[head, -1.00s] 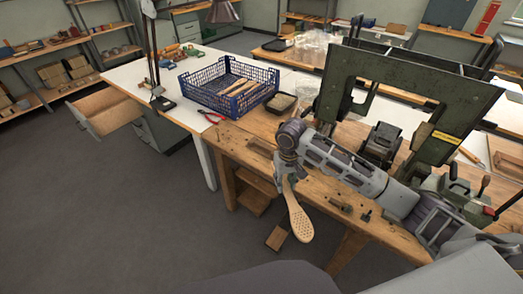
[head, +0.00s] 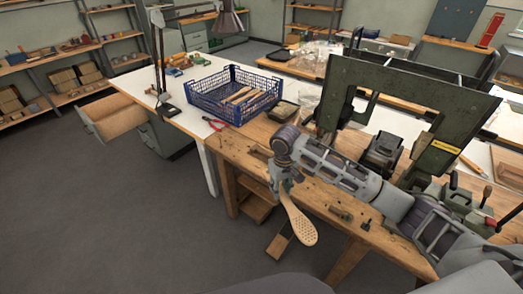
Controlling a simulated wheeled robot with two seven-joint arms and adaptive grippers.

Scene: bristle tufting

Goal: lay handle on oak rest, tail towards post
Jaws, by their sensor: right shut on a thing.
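The handle (head: 299,221) is a pale wooden brush handle whose broad, rounded head is dotted with small holes. My right gripper (head: 284,185) is shut on its narrow tail end. The handle hangs at a slant, head downward and to the right, in front of the bench's near edge. The fingers and the gripped tail are partly hidden by the wrist. A small wooden piece (head: 259,153) lies on the bench just left of my right wrist; I cannot tell whether it is the oak rest. I cannot make out the post. My left gripper is not in view.
The wooden bench (head: 232,146) holds a dark green press frame (head: 345,75) at right. A blue crate (head: 207,110) with wooden handles stands behind, near red pliers (head: 215,124) and a shallow tray (head: 283,111). A desk lamp (head: 160,55) stands left. Floor at left is clear.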

